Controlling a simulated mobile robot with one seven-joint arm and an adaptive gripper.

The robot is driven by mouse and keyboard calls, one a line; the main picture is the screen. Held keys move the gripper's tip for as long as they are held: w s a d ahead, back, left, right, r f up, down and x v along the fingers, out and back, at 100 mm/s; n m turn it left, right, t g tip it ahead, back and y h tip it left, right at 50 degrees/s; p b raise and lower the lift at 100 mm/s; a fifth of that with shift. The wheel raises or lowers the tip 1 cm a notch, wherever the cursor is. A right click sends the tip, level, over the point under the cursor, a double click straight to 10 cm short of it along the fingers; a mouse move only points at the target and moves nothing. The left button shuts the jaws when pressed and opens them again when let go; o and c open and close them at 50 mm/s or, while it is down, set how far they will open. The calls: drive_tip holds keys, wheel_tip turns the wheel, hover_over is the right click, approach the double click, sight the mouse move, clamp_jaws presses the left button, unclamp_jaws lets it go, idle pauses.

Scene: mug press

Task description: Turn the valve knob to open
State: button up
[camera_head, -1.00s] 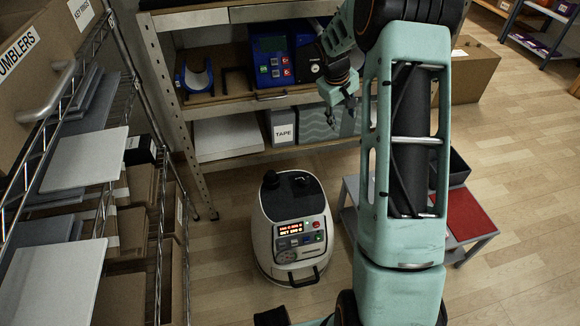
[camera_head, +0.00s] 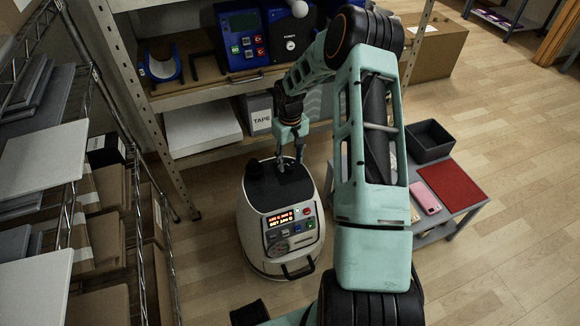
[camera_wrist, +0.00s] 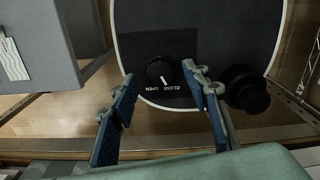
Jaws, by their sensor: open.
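The valve knob (camera_wrist: 160,73) is round and black with a white pointer line, set in the dark top of a white machine (camera_head: 253,222). OPEN and CLOSE labels (camera_wrist: 167,112) lie below it in the wrist view. The pointer slants down towards the labels; I cannot tell which word it marks. My gripper (camera_head: 290,162) is above the back right of the machine's top, fingers down. In the wrist view my gripper (camera_wrist: 159,75) is open, with the knob showing between its blue-padded fingertips. I see no clear contact. In the head view my fingers largely hide the knob.
A black cylindrical cap (camera_wrist: 246,90) stands close beside the right finger. The shelf unit (camera_head: 205,150) with a TAPE box (camera_head: 258,118) is behind the machine. A low table (camera_head: 462,222) with a black bin (camera_head: 430,141) is at right.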

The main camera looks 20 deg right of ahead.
drive_tip(key=shift+f, duration=1)
drive_tip(key=c, duration=1.2)
drive_tip(key=shift+o, duration=0.2)
drive_tip(key=m, duration=0.5)
drive_tip(key=shift+m+p, duration=0.3)
drive_tip(key=shift+m, duration=2.1)
